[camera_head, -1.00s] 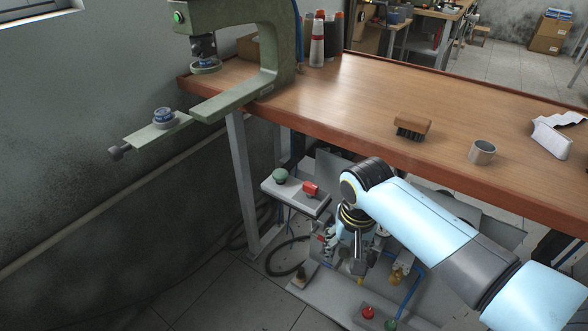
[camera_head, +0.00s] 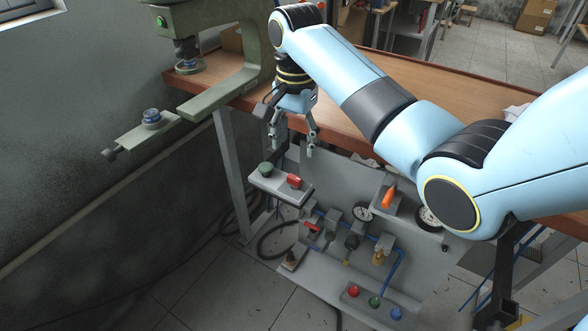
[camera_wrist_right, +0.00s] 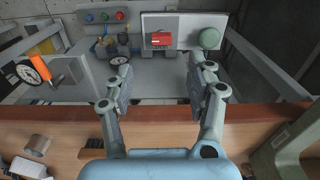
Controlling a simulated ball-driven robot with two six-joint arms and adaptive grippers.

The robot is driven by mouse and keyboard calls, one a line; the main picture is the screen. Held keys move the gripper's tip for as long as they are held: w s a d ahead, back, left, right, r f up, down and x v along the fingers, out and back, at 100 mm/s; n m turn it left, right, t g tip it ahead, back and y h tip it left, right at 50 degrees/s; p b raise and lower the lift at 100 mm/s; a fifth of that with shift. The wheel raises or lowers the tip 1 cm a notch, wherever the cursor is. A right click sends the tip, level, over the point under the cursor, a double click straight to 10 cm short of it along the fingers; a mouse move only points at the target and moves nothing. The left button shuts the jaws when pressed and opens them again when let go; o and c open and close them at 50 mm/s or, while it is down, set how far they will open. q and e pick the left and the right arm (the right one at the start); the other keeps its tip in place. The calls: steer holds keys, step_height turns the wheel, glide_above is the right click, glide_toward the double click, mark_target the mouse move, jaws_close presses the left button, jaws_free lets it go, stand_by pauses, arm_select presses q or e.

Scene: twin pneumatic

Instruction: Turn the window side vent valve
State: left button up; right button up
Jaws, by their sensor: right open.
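A grey pneumatic panel (camera_head: 275,215) stands below the bench. A small red valve handle (camera_head: 312,227) sits on its left, window side, on the blue piping. An orange lever (camera_head: 388,198) sits on a grey block further right; it also shows in the wrist view (camera_wrist_right: 56,80). Which one is the vent valve I cannot tell for certain. A grey box carries a red part (camera_head: 294,181) and a green knob (camera_head: 265,169). My right gripper (camera_head: 292,143) is open and empty, above that box at the bench's front edge, apart from everything. My left gripper is not in view.
The wooden bench (camera_head: 350,140) runs behind and under my right arm. A green press (camera_head: 250,80) stands at its left end. Two gauges (camera_head: 363,211) and several coloured buttons (camera_head: 375,302) are on the panel.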

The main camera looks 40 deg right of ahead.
mark_target(294, 177)
step_height(294, 177, down, 10)
steer(key=shift+w+f+b, duration=0.1)
steer(key=shift+w+b, duration=0.05)
steer(key=shift+b, duration=0.4)
steer(key=shift+c, duration=0.3)
